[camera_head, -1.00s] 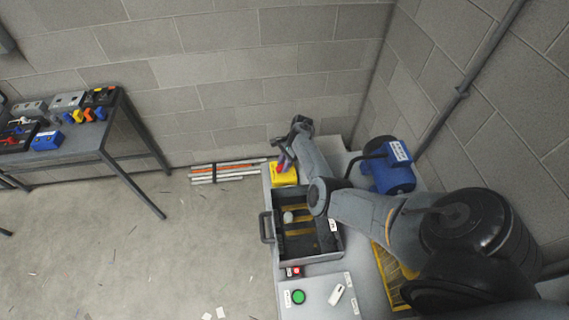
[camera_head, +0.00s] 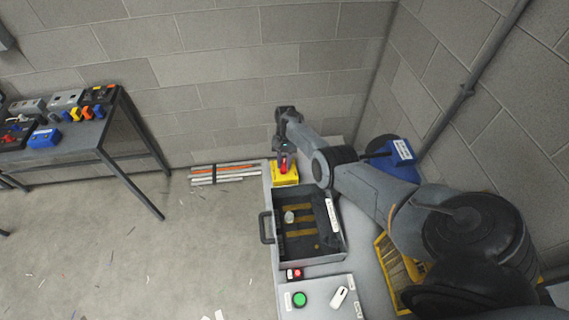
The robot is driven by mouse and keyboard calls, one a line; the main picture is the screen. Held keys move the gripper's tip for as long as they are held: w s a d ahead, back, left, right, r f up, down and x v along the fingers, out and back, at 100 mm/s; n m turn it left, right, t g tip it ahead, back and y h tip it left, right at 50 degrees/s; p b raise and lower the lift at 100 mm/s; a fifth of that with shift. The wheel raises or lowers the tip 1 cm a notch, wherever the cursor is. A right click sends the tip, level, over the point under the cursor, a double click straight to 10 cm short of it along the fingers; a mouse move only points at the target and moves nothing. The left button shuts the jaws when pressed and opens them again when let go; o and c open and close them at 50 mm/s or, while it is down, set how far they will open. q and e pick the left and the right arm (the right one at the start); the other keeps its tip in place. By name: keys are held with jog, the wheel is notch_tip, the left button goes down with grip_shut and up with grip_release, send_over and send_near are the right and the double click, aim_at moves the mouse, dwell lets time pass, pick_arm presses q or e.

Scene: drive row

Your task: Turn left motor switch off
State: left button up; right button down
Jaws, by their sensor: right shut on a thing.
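The switch is a yellow box (camera_head: 285,179) with a red handle (camera_head: 284,166), at the far end of the grey bench. My right gripper (camera_head: 284,155) comes down over it from behind and is shut on the red handle. The gripper hides part of the handle, so its exact angle is hard to tell. A blue motor (camera_head: 402,151) stands to the right, partly hidden behind my right arm. My left gripper is not in view.
An open grey bin (camera_head: 335,262) with a side handle sits just in front of the switch. Nearer are a red light (camera_head: 294,274), a green button (camera_head: 299,299) and a yellow crate (camera_head: 392,277). A side table (camera_head: 85,140) with padlocks stands left. Block walls close the back and right.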

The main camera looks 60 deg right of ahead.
jog(key=shift+f+n+g+h+b, duration=0.2)
jog(key=shift+n+g+h+b, duration=0.1)
jog(key=shift+n, duration=1.1)
jog(key=c, duration=0.9)
grip_release()
jog(key=shift+r, duration=0.1)
